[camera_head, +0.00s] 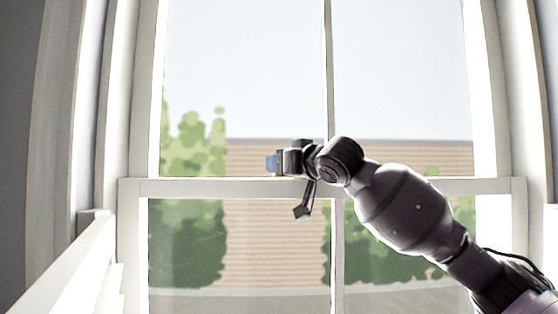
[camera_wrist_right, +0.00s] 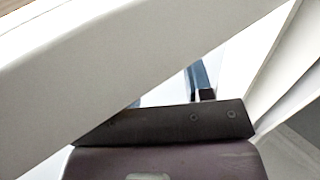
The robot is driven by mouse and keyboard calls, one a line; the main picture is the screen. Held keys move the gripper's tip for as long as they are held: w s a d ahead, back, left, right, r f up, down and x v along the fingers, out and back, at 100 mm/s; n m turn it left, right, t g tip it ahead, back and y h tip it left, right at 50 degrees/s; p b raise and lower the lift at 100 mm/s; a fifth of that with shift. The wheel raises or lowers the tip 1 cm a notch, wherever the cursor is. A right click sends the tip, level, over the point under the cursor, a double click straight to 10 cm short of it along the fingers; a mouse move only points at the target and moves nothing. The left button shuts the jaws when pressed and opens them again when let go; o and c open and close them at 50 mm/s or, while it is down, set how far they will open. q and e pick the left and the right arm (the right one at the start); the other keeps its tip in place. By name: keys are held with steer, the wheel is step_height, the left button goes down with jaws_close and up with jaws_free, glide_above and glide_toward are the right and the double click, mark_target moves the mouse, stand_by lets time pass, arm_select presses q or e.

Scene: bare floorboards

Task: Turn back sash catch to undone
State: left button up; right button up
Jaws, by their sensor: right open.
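The sash window's white meeting rail (camera_head: 240,188) runs across the head view. My right gripper (camera_head: 272,162), with blue fingertips, is at the top edge of this rail, left of the centre bar. It points left and is open, with nothing visible between its fingers. In the right wrist view a pale diagonal bar (camera_wrist_right: 130,65) crosses close in front of the gripper and hides part of it; one blue finger (camera_wrist_right: 198,78) shows beyond the bar. I cannot make out the sash catch in either view; the gripper and wrist may hide it. My left gripper is not in view.
The upper pane (camera_head: 245,70) and lower pane (camera_head: 270,255) lie above and below the rail. A vertical glazing bar (camera_head: 328,60) stands behind my right wrist. White frame sides (camera_head: 130,90) border the window. A white slanted ledge (camera_head: 70,265) is at lower left.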

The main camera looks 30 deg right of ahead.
steer(key=shift+w+a, duration=0.1)
steer(key=shift+w, duration=0.7)
jaws_close()
steer(key=shift+w+m+h, duration=0.25)
steer(key=shift+m+h, duration=0.35)
steer(key=shift+h, duration=0.4)
jaws_free()
steer(key=shift+s, duration=0.1)
